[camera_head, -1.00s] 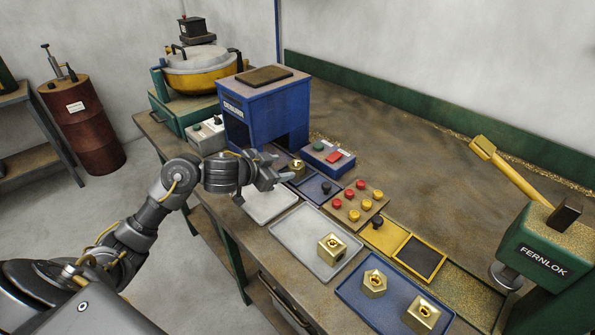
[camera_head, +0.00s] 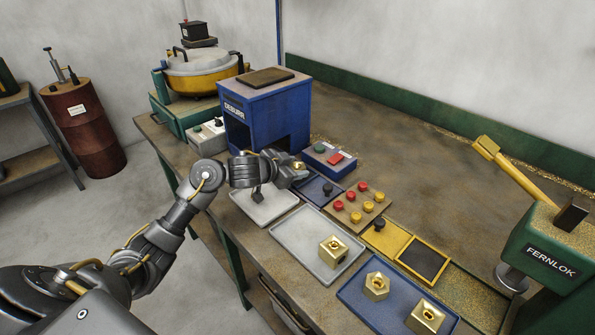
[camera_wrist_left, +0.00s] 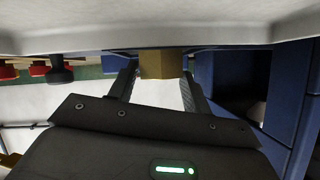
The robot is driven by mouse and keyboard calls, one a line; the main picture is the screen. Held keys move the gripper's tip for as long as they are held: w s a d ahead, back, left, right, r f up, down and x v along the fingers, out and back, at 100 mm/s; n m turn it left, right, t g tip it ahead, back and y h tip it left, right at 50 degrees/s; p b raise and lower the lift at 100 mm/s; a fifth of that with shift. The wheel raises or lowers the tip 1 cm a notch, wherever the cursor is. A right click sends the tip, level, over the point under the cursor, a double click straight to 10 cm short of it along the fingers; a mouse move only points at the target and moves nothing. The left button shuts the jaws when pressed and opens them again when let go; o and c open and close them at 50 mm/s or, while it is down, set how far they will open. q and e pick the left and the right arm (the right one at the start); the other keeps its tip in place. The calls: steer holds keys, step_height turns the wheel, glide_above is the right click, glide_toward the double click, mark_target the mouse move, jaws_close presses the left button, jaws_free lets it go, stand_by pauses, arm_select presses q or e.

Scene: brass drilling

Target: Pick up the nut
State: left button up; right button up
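The brass nut (camera_head: 299,166) sits at the front of the blue deburr machine (camera_head: 262,115) in the head view. My left gripper (camera_head: 294,167) reaches it from the left. In the left wrist view, the nut (camera_wrist_left: 163,63) lies between the two fingertips of the left gripper (camera_wrist_left: 161,72). The fingers look close against both its sides, with no clear gap. The fingers partly hide the nut in the head view. It appears still low at the machine, not clearly lifted. My right gripper is not in view.
An empty white tray (camera_head: 250,213) lies under my left forearm. A grey tray (camera_head: 297,259) holds a brass block, and a blue tray (camera_head: 352,303) holds two brass pieces. A button box (camera_head: 327,158) and a board of red and yellow knobs (camera_head: 362,222) stand close to the right.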

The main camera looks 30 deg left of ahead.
arm_select(q)
steer(key=c, duration=0.9)
steer(key=shift+c, duration=0.2)
steer(key=shift+r, duration=0.15)
steer(key=shift+r, duration=0.3)
jaws_close()
steer(key=r, duration=0.1)
steer(key=r+p, duration=0.1)
steer(key=r, duration=0.1)
steer(key=shift+s+a+r+p, duration=0.2)
steer(key=shift+s+r+p, duration=0.05)
steer(key=shift+r+p, duration=0.1)
steer(key=w+a+r+p+v, duration=0.1)
steer(key=a+p+v, duration=0.1)
steer(key=v, duration=1.3)
steer(key=shift+a+r, duration=0.3)
steer(key=shift+r, duration=0.05)
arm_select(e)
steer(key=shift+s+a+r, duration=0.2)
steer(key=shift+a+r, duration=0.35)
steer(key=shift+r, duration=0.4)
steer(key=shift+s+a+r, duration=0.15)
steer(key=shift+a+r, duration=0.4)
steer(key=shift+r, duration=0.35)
